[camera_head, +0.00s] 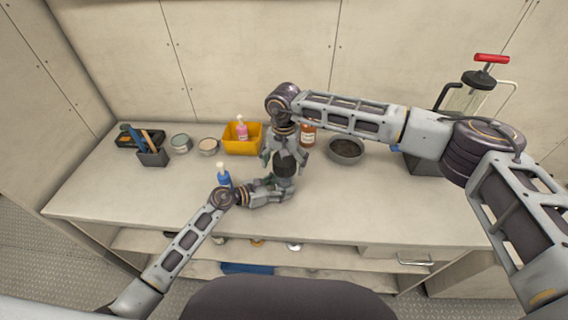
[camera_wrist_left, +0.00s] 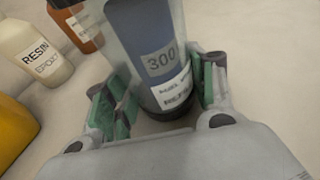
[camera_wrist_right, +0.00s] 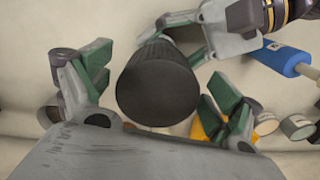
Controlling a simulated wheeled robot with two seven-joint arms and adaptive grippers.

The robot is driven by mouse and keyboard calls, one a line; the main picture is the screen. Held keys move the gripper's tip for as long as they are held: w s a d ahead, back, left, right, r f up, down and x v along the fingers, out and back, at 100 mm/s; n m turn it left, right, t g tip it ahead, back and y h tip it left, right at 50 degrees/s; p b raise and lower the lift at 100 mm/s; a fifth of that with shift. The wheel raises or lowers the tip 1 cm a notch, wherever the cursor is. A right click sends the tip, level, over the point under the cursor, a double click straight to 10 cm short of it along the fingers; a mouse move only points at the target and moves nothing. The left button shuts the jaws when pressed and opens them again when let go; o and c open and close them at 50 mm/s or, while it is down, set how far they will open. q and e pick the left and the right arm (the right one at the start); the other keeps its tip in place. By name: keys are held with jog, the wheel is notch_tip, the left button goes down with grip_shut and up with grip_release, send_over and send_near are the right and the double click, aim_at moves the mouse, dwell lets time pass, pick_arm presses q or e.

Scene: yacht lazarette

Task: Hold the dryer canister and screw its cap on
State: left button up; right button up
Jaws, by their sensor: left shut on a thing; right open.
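The dryer canister (camera_wrist_left: 140,55), a clear cylinder with a blue-grey inside and a "300" label, stands near the bench's middle. My left gripper (camera_head: 280,187) is shut on it from the side, green pads on both sides of its lower part. The black ribbed cap (camera_head: 285,164) sits at the canister's top; it fills the middle of the right wrist view (camera_wrist_right: 158,85). I cannot tell how far it is threaded. My right gripper (camera_wrist_right: 160,92) points down over the cap, open, with a finger on either side and gaps between pads and cap.
Behind are a yellow bin (camera_head: 238,146), an amber bottle (camera_head: 307,137), a dark bowl (camera_head: 346,150) and small tins (camera_head: 181,143). A resin bottle (camera_wrist_left: 35,52) shows in the left wrist view. The bench's right front is clear.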

pick_arm(q)
jog(key=shift+a+f, duration=0.15)
jog(key=shift+f, duration=0.1)
pick_arm(e)
notch_tip(320, 180, up, 12)
dwell(0.5)
pick_arm(q)
jog(key=o, duration=1.4)
jog(key=shift+o, duration=0.6)
jog(key=shift+r, duration=0.1)
jog(key=shift+s+r, duration=0.1)
jog(key=shift+v, duration=5.85)
